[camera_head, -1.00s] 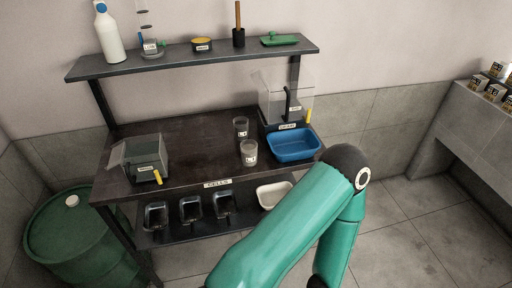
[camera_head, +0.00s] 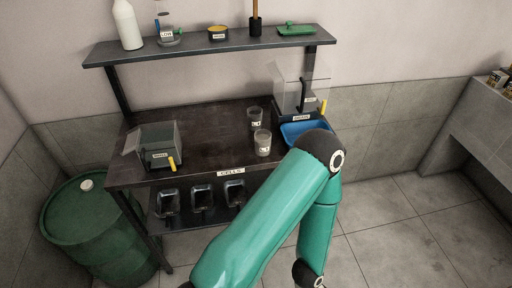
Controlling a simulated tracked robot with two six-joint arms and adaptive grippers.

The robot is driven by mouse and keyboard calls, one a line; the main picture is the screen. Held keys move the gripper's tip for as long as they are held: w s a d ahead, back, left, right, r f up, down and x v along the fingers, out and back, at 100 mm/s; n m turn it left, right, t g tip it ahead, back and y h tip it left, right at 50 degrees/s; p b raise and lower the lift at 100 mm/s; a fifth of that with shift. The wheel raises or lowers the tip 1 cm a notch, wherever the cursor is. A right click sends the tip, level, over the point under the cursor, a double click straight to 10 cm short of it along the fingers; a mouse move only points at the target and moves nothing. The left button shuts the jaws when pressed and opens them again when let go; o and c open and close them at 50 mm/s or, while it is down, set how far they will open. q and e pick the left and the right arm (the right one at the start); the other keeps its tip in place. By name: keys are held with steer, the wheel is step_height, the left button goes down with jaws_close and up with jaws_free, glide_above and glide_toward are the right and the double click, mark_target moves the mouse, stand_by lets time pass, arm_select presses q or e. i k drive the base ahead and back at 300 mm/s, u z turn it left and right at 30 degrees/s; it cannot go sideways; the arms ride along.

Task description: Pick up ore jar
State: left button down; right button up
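Two small clear jars with grey contents and white labels stand upright on the dark bench: a rear jar (camera_head: 255,119) and a front jar (camera_head: 262,143). Their labels are too small to read, so I cannot tell which is the ore jar. One of my green arms rises from the bottom of the head view, its elbow right of the front jar and in front of the blue tray. Neither of my grippers is in view.
The bench (camera_head: 200,115) also holds a grey cell box (camera_head: 160,145) at left, a clear cell (camera_head: 290,95) at right and a blue tray (camera_head: 292,131), partly hidden by my arm. A shelf (camera_head: 200,46) is above. Black pans (camera_head: 201,198) sit below. A green drum (camera_head: 95,230) stands left.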

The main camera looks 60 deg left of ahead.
mark_target(262, 138)
steer(key=u, duration=0.1)
steer(key=k, duration=0.95)
steer(key=u, duration=1.6)
steer(key=i, duration=1.05)
steer(key=z, duration=0.05)
steer(key=k, duration=0.85)
steer(key=u, duration=0.2)
steer(key=i, duration=0.8)
steer(key=z, duration=0.05)
